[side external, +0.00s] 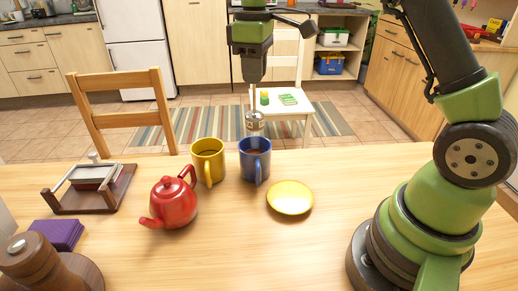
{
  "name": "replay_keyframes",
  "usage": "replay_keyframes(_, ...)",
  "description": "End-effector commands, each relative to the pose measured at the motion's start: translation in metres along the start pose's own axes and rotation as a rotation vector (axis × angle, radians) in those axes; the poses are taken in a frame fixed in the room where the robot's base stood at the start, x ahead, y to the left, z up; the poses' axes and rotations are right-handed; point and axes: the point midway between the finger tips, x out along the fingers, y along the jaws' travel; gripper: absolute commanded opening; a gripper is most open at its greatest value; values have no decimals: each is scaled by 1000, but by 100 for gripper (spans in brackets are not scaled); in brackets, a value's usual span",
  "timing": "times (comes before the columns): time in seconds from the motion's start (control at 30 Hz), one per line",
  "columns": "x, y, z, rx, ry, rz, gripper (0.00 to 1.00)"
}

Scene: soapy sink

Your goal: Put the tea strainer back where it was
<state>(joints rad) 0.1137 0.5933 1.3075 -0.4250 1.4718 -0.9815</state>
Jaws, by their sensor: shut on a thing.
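My gripper (252,106) points straight down and is shut on the tea strainer (254,122), a small metallic cup shape hanging below the fingers. In the picture the strainer shows just above the rim of the blue mug (255,165), which holds dark liquid. I cannot tell from this one view whether it is directly over the mug or behind it. The yellow mug (208,164) stands to the left of the blue mug. A yellow saucer (290,198) lies empty at the right front. A red teapot (172,203) stands at the left front.
A dark wooden holder (84,203) stands at the left, with purple napkins (58,234) and a brown wooden grinder (38,262) in front. The wooden table (330,240) is clear in the front middle. Chairs stand beyond its far edge.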

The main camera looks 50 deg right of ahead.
Motion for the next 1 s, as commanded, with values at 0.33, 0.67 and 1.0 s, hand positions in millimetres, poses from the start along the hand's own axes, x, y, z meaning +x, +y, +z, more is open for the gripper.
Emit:
replay_keyframes(0.33, -2, -30, 43, 13, -3, 2, 0)
replay_keyframes(0.67, 8, -71, 104, 41, 1, 1, 0)
replay_keyframes(1.0, 43, -81, 119, 49, -6, -4, 0)
